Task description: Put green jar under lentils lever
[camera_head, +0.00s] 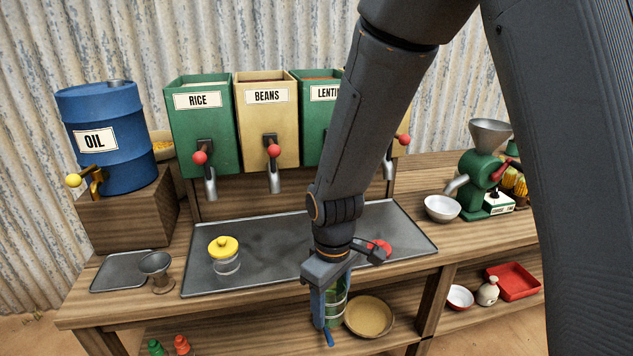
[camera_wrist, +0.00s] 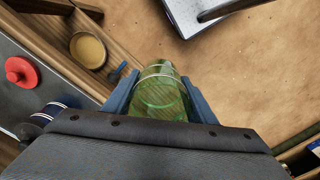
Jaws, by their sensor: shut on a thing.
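My gripper (camera_head: 328,303) is shut on the green jar (camera_head: 335,300). It holds the jar in front of the counter's front edge, above the lower shelf. In the wrist view the green glass jar (camera_wrist: 160,93) sits between the two blue fingers. The lentils bin (camera_head: 318,92) is the green one right of the beans bin; my arm hides part of its label and its lever. The long metal tray (camera_head: 270,280) lies below the dispensers.
A jar with a yellow lid (camera_head: 224,255) stands on the tray's left part. A red lid (camera_head: 380,247) shows on the tray behind my gripper, also in the wrist view (camera_wrist: 20,72). A tan bowl (camera_head: 369,316) is on the lower shelf. A white bowl (camera_head: 442,208) and green grinder stand right.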

